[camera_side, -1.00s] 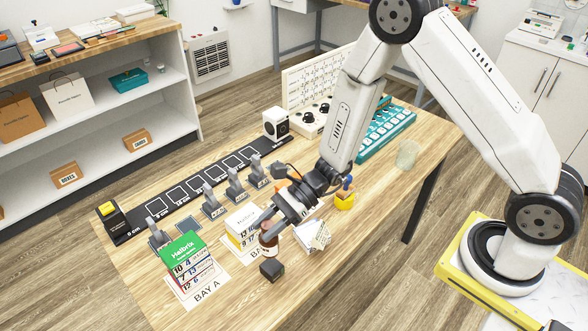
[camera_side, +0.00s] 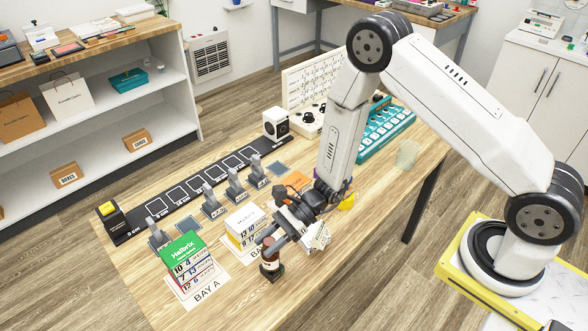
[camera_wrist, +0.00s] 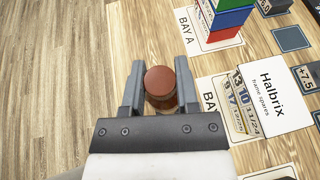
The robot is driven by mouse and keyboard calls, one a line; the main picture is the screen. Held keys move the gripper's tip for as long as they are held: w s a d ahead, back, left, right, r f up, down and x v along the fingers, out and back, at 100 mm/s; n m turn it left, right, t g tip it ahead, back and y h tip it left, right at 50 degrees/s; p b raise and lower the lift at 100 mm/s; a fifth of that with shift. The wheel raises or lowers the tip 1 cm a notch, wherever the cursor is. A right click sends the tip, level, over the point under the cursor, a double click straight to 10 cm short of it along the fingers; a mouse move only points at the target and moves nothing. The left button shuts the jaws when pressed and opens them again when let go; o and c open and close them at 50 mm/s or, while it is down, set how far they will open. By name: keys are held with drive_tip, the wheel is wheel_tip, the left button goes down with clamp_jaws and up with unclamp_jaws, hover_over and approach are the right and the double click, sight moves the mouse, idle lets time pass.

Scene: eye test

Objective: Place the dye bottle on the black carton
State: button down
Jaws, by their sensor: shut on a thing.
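The dye bottle (camera_side: 270,255) is brown with a reddish-brown cap and a pale label, and it is upright. The wrist view shows its cap (camera_wrist: 161,82) from above, between the two fingers. My gripper (camera_side: 270,243) is shut on the bottle's upper part; its fingers also show in the wrist view (camera_wrist: 160,88). The small black carton (camera_side: 274,276) lies on the table directly below the bottle, partly covered by it. The bottle's base is at the carton's top; I cannot tell whether they touch. In the wrist view the carton is hidden below the bottle.
A white Halbrix box (camera_side: 243,220) stands close behind and left of the bottle. A tilted white box (camera_side: 319,237) is just right. The table's front area is clear.

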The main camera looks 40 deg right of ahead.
drive_tip(key=shift+f, duration=0.15)
drive_tip(key=shift+c, duration=1.8)
unclamp_jaws()
drive_tip(key=v, duration=1.2)
